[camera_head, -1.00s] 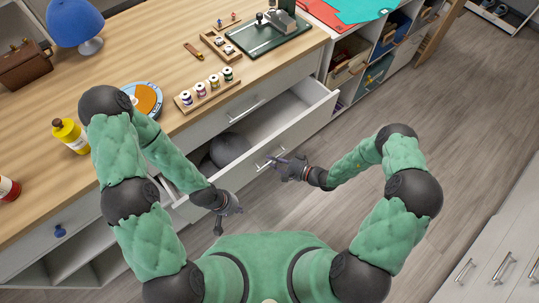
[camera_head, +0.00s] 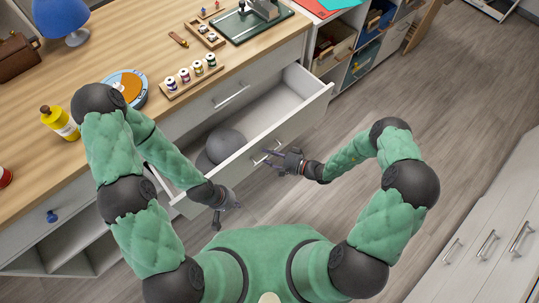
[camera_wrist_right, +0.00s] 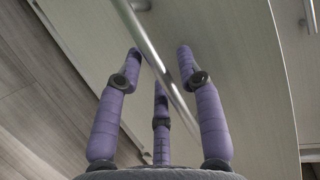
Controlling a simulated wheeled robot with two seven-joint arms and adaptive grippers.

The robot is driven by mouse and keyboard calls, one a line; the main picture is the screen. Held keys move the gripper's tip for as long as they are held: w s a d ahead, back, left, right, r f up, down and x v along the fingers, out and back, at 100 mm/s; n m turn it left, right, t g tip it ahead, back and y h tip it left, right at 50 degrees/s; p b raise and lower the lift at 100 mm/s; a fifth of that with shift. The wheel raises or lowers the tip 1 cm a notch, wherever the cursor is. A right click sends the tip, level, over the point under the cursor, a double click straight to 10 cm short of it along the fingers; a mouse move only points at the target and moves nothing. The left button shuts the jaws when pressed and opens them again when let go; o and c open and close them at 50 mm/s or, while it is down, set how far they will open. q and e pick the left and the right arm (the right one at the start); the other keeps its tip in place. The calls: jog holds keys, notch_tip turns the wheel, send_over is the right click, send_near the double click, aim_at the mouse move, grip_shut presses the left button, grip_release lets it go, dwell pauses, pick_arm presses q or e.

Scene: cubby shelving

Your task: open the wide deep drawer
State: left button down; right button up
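The wide deep drawer (camera_head: 290,133) under the wooden counter is pulled well out, and its inside shows. A dark grey rounded object (camera_head: 226,143) lies in its left part. My right gripper (camera_head: 276,158) is at the bar handle (camera_head: 262,157) on the drawer front. In the right wrist view the handle (camera_wrist_right: 152,50) runs diagonally between my spread purple fingers (camera_wrist_right: 160,75), which are not closed around it; contact is unclear. My left gripper (camera_head: 228,214) is open and empty, just in front of the drawer's left end.
A shut upper drawer (camera_head: 225,100) sits above the open one. Spools on a rack (camera_head: 192,78), a yellow bottle (camera_head: 60,123) and a blue lamp (camera_head: 62,18) stand on the counter. White cabinets (camera_head: 490,245) stand at lower right. Floor (camera_head: 400,100) right of the drawer is clear.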

jog(key=shift+d, duration=0.1)
jog(key=v, duration=1.2)
dwell(0.4)
jog(key=s+a+f+n+g+h+p, duration=0.1)
jog(key=s+a+f+n+g+h, duration=0.15)
jog(key=s+g, duration=0.45)
jog(key=s+a+f+n+g+h, duration=0.15)
jog(key=s+g+h, duration=0.25)
jog(key=s, duration=0.5)
jog(key=w+r+t+h, duration=0.3)
jog(key=shift+w+a+n+p, duration=0.25)
jog(key=shift+a+n+p, duration=0.05)
jog(key=shift+a+n, duration=0.1)
